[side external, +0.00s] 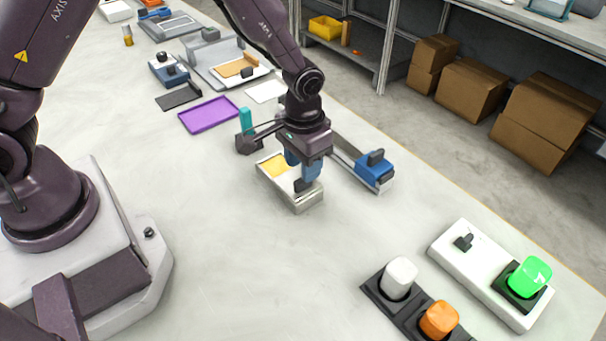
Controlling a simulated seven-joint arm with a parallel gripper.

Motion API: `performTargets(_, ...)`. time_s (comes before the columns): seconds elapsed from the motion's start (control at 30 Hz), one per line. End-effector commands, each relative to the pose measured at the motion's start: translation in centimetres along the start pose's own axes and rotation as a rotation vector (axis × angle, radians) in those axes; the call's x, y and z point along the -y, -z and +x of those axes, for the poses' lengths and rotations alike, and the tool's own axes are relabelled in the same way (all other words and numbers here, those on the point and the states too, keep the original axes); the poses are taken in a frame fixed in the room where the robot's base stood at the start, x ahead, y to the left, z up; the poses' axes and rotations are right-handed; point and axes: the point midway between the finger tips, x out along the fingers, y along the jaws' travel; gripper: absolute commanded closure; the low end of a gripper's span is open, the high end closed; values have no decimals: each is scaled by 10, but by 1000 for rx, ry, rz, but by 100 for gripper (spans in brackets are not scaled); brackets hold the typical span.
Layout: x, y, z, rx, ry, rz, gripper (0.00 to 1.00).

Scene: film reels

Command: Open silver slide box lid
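The silver slide box (306,203) sits on the pale table near the middle of the side external view. Yellow (274,163) shows in the far left part of its top, and a pale surface shows in the nearer part. My gripper (303,180) points down over the box, with its blue and dark fingers at the right half of the top. The fingers overlap in this view, so I cannot tell whether they are apart or closed on a handle. The gripper hides part of the box top.
A blue block on a grey rail (375,170) lies just right of the gripper. A purple tray (208,115) and a teal upright piece (245,119) stand behind left. White, orange and green buttons (530,277) are front right. The table left of the box is clear.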

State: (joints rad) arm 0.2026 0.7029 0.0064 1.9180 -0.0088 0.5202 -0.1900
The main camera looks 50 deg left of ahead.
Motion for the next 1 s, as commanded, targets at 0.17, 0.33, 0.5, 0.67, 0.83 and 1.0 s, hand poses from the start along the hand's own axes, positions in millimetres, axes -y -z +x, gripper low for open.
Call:
performTargets(0.17,0,0,-43,-5,-1,0,61)
performTargets(0.33,0,0,-71,-3,-1,0,61)
performTargets(0.5,0,0,-84,0,0,0,61)
performTargets(0.67,0,0,-87,0,0,0,61)
performTargets(0.83,0,0,-86,1,0,1,61)
performTargets(1.0,4,-21,-82,60,11,47,61)
